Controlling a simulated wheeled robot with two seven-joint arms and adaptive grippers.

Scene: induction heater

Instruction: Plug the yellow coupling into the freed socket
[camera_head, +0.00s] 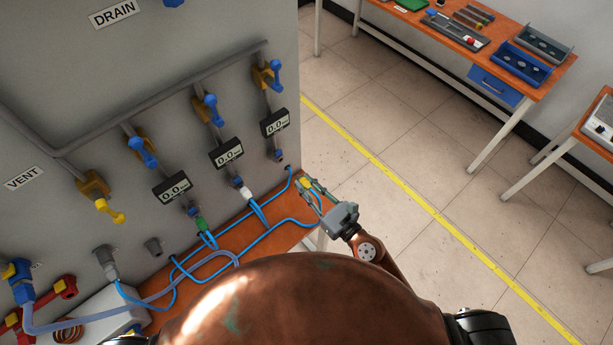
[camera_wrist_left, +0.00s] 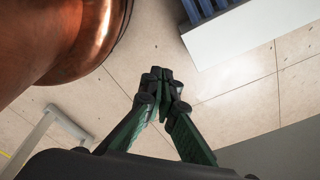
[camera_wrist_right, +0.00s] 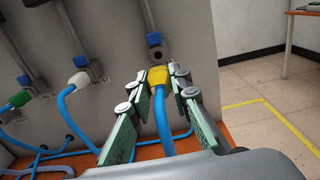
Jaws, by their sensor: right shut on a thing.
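The yellow coupling (camera_wrist_right: 158,76) is between the fingertips of my right gripper (camera_wrist_right: 160,82), which is shut on it. Its blue hose (camera_wrist_right: 162,120) runs back between the fingers. In the head view my right gripper (camera_head: 307,187) and the coupling (camera_head: 301,182) are right of the panel's lower right edge. A dark round socket (camera_wrist_right: 160,53) with a blue part above it shows just beyond the coupling in the right wrist view; I cannot tell whether they touch. My left gripper (camera_wrist_left: 158,80) has its fingertips together, with nothing seen between them, above the floor.
A white coupling (camera_head: 244,192) and a green coupling (camera_head: 202,224) sit in the sockets to the left, with blue hoses looping over the orange bench (camera_head: 284,238). The grey panel (camera_head: 60,90) carries valves and gauges. Open floor lies to the right.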

